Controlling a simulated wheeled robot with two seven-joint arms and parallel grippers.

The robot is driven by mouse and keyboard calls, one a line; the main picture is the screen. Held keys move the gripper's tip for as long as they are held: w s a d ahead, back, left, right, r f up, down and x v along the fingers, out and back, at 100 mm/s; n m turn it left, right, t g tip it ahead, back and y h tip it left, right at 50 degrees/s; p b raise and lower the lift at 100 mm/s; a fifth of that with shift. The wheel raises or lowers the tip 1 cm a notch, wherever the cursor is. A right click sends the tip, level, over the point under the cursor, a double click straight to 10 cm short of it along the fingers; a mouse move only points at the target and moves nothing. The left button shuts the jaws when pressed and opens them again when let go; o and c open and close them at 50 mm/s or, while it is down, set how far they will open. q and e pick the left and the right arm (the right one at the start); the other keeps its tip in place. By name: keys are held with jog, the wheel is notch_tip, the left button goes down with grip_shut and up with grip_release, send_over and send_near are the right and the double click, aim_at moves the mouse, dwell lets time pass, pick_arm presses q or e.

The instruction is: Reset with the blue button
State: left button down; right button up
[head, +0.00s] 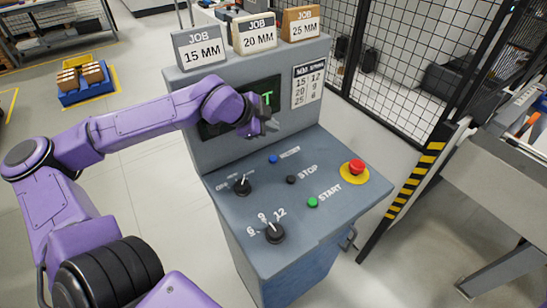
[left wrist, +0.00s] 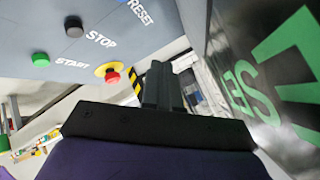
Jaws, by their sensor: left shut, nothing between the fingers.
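The small blue button (head: 273,159) sits on the sloped grey control panel (head: 330,215), beside a white label that reads RESET in the left wrist view. The black stop button (head: 291,179) and green start button (head: 312,202) are nearer the panel's front. My left gripper (head: 268,123) is shut and empty. It is above the back of the panel, in front of the screen (head: 215,130), and apart from the blue button. Its closed fingers (left wrist: 160,88) also show in the left wrist view. My right gripper is not in view.
A red emergency stop (head: 356,168) on a yellow base is at the panel's right. Two black knobs (head: 241,186) (head: 274,233) are at its left and front. Job blocks (head: 252,33) stand on the console top. A black mesh fence (head: 410,70) is behind, right.

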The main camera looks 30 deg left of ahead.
pick_arm(q)
jog(key=b, duration=0.5)
send_over(271, 160)
notch_tip(271, 160, down, 8)
jog(key=shift+a+r, duration=0.1)
jog(key=shift+r, duration=0.15)
jog(key=shift+f+b, duration=0.45)
jog(key=shift+b, duration=0.1)
dwell(0.9)
jog(key=shift+f+b, duration=0.4)
jog(key=shift+b, duration=0.15)
jog(key=shift+f+b, duration=0.5)
jog(key=shift+b, duration=0.05)
dwell(0.4)
jog(key=shift+r, duration=0.15)
jog(key=shift+r+p, duration=0.6)
jog(key=shift+r, duration=0.2)
